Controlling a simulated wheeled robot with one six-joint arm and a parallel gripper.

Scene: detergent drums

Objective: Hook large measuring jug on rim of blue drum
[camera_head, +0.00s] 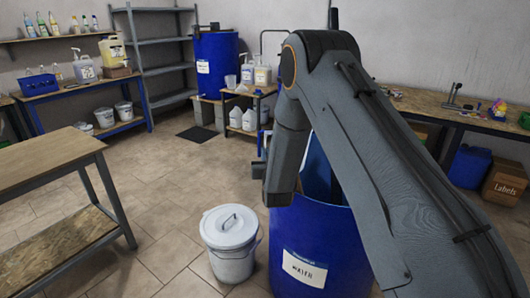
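A large open blue drum (318,240) with a white label reading "WATER" stands on the floor in front of me, right of centre. My arm crosses in front of it and hides part of its rim and opening. The end of my arm, with my gripper (279,188), points down at the drum's left rim. Its fingers cannot be made out, nor whether it holds anything. A small translucent vessel, possibly a measuring jug (230,82), stands on the low table at the back. No jug can be seen on the visible part of the near drum's rim.
A lidded white bucket (229,241) stands close left of the drum. A wooden workbench (45,158) is at left. A second blue drum (217,62) sits raised at the back beside grey shelves (160,41). Another bench (465,112) runs along the right. The middle floor is clear.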

